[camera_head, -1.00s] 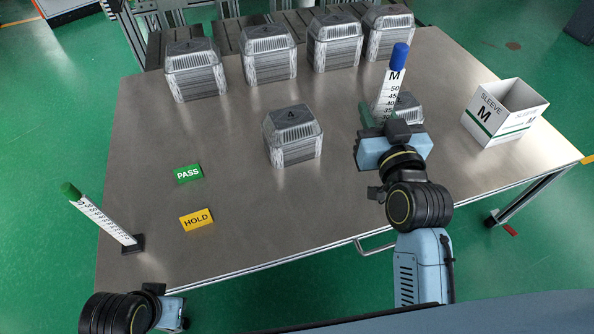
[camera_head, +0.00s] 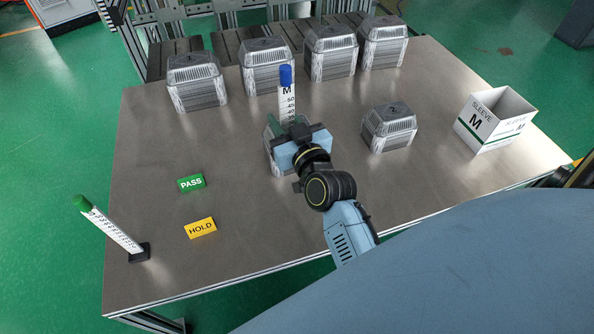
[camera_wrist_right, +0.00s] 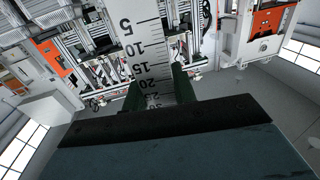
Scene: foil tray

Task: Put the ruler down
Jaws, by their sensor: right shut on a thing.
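My right gripper (camera_head: 288,128) is shut on a white ruler (camera_head: 287,104) with a blue top, an M and black numbers. The ruler stands roughly upright above the gripper in the head view. In the right wrist view the ruler (camera_wrist_right: 148,50) runs down between the green fingers, and its lower end is hidden. The gripper partly covers a foil tray stack (camera_head: 275,165) in the middle of the table; I cannot tell whether the ruler touches it. A second ruler (camera_head: 112,230) with a green top leans in a black holder (camera_head: 138,253) at the front left. My left gripper is out of view.
Another tray stack (camera_head: 388,130) stands right of the gripper. Several stacks line the table's back edge. A white sleeve box (camera_head: 492,125) marked M is at the right. PASS (camera_head: 191,183) and HOLD (camera_head: 200,228) signs lie at the left. The table's (camera_head: 260,235) front middle is clear.

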